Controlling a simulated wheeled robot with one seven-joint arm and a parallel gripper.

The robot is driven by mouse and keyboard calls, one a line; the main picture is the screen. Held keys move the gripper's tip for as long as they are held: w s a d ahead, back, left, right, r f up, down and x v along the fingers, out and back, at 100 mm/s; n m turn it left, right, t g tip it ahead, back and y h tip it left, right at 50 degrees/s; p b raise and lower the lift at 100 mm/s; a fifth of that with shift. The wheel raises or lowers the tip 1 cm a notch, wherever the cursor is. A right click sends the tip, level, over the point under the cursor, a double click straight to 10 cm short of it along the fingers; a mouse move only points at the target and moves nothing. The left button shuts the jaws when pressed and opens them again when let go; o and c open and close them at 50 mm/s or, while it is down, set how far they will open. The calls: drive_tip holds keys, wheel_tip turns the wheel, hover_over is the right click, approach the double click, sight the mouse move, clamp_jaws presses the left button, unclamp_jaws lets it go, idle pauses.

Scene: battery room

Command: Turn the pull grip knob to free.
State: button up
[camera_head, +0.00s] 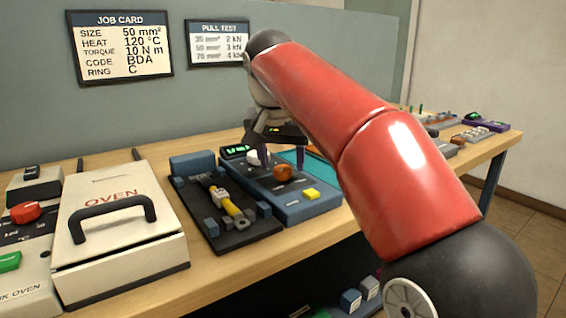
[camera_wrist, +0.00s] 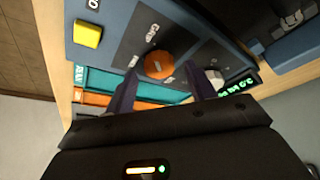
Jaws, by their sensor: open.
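The pull grip knob is the round orange knob (camera_wrist: 159,64) on the blue pull tester (camera_head: 290,208), and it also shows in the head view (camera_head: 282,173). In the wrist view small white labels stand on the dark panel around it, too blurred to read surely. My gripper (camera_wrist: 161,78) is open. In the wrist view its two dark fingers lie to either side of the knob, with a gap on each side. In the head view my gripper (camera_head: 268,155) is over the tester, close to the knob. I cannot tell the height of the fingertips above the panel.
A yellow button (camera_head: 311,194), a white knob (camera_head: 253,158) and a green-lit display (camera_head: 237,151) are on the tester. The white oven (camera_head: 120,240) is farther left.

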drive_tip(key=shift+w+f, duration=0.25)
drive_tip(key=shift+f, duration=0.35)
drive_tip(key=c, duration=1)
drive_tip(key=shift+o, duration=0.2)
